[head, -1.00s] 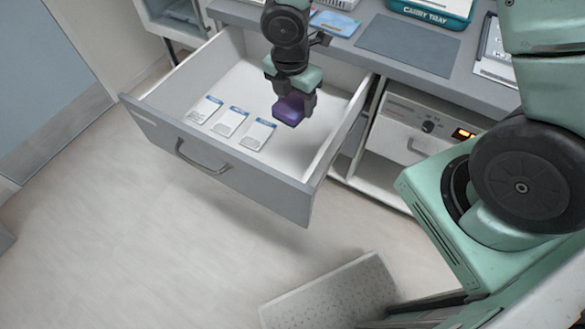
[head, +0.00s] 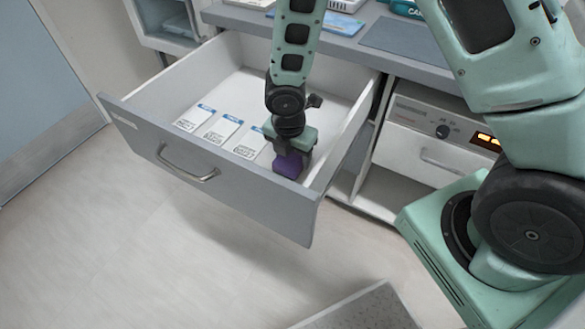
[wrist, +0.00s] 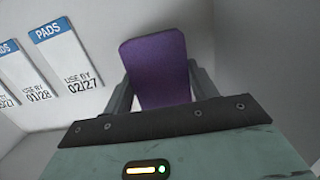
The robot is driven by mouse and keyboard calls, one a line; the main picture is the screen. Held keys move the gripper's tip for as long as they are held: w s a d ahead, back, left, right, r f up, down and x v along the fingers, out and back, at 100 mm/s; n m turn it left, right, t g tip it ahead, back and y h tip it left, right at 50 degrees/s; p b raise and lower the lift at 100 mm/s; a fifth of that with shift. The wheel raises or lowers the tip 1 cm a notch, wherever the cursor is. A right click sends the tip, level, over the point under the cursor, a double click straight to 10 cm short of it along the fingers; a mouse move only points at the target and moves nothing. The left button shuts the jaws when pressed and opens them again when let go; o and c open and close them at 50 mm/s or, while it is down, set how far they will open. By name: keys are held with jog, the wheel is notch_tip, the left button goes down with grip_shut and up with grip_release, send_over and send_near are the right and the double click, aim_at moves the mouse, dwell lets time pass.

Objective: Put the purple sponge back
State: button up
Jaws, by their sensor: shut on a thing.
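The purple sponge (head: 287,165) is between the fingers of my gripper (head: 291,160), inside the open drawer (head: 215,172) near its front right corner. In the wrist view the sponge (wrist: 157,70) stands between both fingers, and my gripper (wrist: 157,85) is shut on it. Its lower end is partly hidden by the drawer front in the head view, so I cannot tell whether it touches the drawer floor.
Three white packs with blue bands lie in a row in the drawer, the nearest pack (head: 247,140) just left of my gripper. A PADS label (wrist: 55,50) shows in the wrist view. The counter (head: 345,45) is behind, and a cabinet unit (head: 430,130) stands right.

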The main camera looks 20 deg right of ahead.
aim_at(293, 165)
jog(key=shift+f+b, duration=0.45)
jog(key=shift+f, duration=1.5)
jog(key=shift+f, duration=0.15)
jog(key=o, duration=0.9)
jog(key=shift+o, duration=0.2)
jog(key=r+p, duration=0.1)
jog(key=r, duration=0.3)
jog(key=r+p, duration=0.1)
jog(key=r, duration=0.3)
jog(key=a+r+p, duration=0.1)
jog(key=r, duration=0.3)
jog(key=shift+s+r, duration=0.1)
jog(key=shift+s, duration=0.3)
jog(key=s+a+r+m+y, duration=0.1)
jog(key=s+a+r+m, duration=0.1)
jog(key=s+r+m, duration=0.6)
jog(key=s+a+r+m, duration=0.3)
jog(key=s+r+m, duration=0.4)
jog(key=s+m, duration=0.2)
jog(key=shift+s+r+m+g+y, duration=0.3)
jog(key=shift+s+r+g+y, duration=0.1)
jog(key=shift+s, duration=0.7)
